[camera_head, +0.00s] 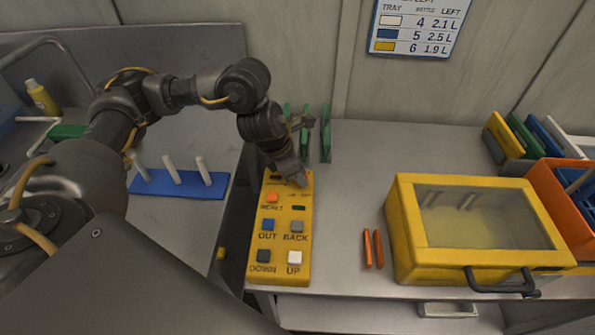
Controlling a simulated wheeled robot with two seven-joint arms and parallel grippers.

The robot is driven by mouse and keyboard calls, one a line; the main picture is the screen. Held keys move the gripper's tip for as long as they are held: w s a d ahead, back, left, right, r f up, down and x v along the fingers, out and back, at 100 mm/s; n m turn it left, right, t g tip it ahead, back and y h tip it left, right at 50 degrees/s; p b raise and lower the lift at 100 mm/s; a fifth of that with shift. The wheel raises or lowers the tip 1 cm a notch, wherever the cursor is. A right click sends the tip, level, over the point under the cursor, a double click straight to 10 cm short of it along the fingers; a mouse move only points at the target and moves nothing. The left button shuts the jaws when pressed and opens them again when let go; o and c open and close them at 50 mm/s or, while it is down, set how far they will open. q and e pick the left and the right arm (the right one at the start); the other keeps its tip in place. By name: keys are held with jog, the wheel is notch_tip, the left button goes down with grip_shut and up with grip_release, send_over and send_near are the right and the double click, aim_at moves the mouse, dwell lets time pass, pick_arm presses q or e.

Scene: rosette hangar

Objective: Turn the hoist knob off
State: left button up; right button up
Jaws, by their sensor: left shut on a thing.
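The yellow hoist control box (284,272) lies on the left part of the bench. It has an orange RESET button, a blue OUT button, a grey BACK button, a dark DOWN button and a white UP button. My left gripper (298,178) reaches down onto the top end of this box and is shut there. The hoist knob is hidden behind the fingers, so I cannot see which way it points. My right gripper is not in view.
A yellow case (408,232) with a clear lid and dark handle stands to the right. Two orange sticks (367,249) lie between it and the control box. A blue rack (150,184) with white pegs is at left. Green upright plates (326,135) stand behind the gripper.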

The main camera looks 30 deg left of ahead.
pick_arm(q)
jog(key=o, duration=1)
jog(key=shift+r, duration=0.1)
jog(key=v, duration=1)
jog(key=shift+s+a+r, duration=0.1)
jog(key=shift+a+r, duration=0.05)
jog(key=shift+r, duration=0.1)
